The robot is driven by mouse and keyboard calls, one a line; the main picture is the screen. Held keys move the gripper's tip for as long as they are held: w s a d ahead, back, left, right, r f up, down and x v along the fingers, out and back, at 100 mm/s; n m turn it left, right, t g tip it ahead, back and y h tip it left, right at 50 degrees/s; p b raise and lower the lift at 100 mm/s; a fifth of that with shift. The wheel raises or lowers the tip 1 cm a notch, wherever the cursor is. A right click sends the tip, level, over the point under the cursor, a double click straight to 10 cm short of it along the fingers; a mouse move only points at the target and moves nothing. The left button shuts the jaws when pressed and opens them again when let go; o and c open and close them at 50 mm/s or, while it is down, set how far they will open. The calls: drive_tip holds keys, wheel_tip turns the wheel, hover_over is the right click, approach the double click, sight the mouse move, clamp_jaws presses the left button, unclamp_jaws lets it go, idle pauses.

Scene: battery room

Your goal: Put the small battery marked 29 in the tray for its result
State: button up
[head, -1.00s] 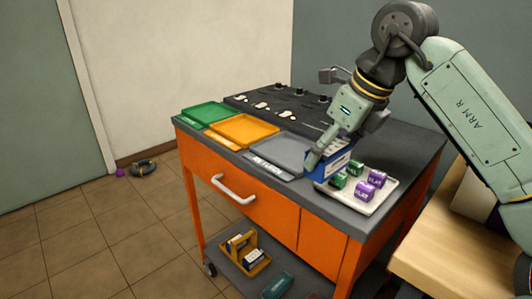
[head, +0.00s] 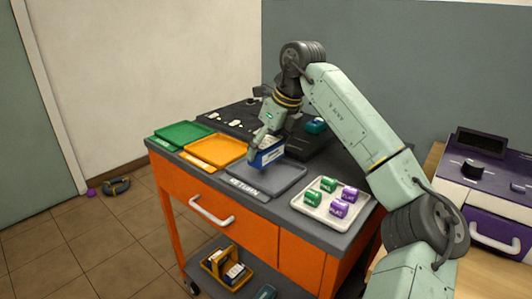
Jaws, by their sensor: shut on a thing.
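My gripper (head: 262,141) is shut on a blue battery with a white label (head: 269,154). It holds the battery over the left back part of the grey tray (head: 285,183), which is marked RETURN. I cannot tell whether the battery touches the tray, and its number is too small to read. The orange tray (head: 214,150) and the green tray (head: 182,134) lie to the left, both empty.
The trays sit on an orange cart (head: 245,229). A dark panel with knobs and a teal object (head: 316,126) are behind them. A yellow carrier (head: 227,268) is on the lower shelf. A purple machine (head: 490,190) stands on a wooden bench at right.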

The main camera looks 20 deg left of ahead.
sight(266, 157)
drive_tip(key=shift+w+a, duration=0.15)
drive_tip(key=shift+f, duration=1.7)
drive_tip(key=shift+f, duration=0.15)
drive_tip(key=o, duration=1.9)
drive_tip(key=v, duration=1.2)
